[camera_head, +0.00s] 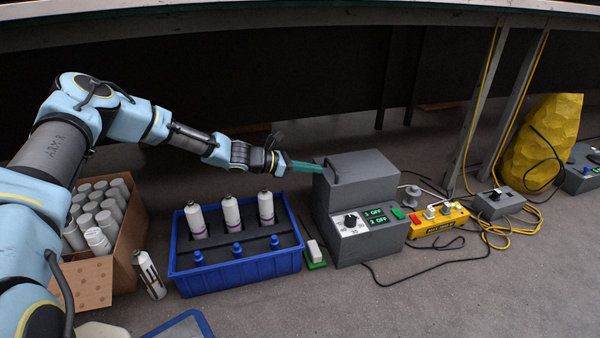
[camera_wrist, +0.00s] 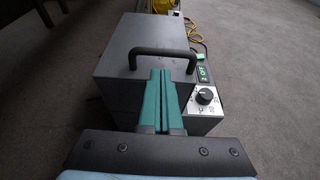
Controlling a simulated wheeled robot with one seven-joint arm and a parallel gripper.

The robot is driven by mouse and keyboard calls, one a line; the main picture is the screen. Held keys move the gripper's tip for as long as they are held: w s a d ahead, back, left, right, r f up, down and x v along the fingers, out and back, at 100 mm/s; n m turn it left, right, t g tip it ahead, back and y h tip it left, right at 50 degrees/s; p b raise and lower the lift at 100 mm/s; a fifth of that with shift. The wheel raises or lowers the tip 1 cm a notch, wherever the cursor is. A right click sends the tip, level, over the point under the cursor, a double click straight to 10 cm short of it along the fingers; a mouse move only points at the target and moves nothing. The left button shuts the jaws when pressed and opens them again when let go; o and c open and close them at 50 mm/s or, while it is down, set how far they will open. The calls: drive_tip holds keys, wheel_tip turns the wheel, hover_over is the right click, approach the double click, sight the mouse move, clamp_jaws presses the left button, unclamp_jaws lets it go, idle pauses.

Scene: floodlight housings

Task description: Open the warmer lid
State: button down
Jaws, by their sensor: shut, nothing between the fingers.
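The warmer (camera_head: 335,218) is a grey box on the floor, with a dial and a green display reading OFF on its front. Its lid (camera_head: 360,163) is down and closed. A dark bar handle (camera_head: 333,170) stands at the lid's left side; the handle also shows in the wrist view (camera_wrist: 165,51). My gripper (camera_head: 318,168) has teal fingers, shut together and empty. In the wrist view the fingertips (camera_wrist: 160,73) are just below the handle, against the lid's near side. I cannot tell whether they touch the handle.
A blue crate (camera_head: 235,271) with white bottles stands left of the warmer, beside a cardboard box (camera_head: 125,260) of cans. A yellow power strip (camera_head: 437,219) and cables lie to the right.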

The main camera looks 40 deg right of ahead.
drive_tip(key=shift+b+x, duration=0.3)
drive_tip(key=shift+x, duration=0.85)
drive_tip(key=shift+r, duration=0.15)
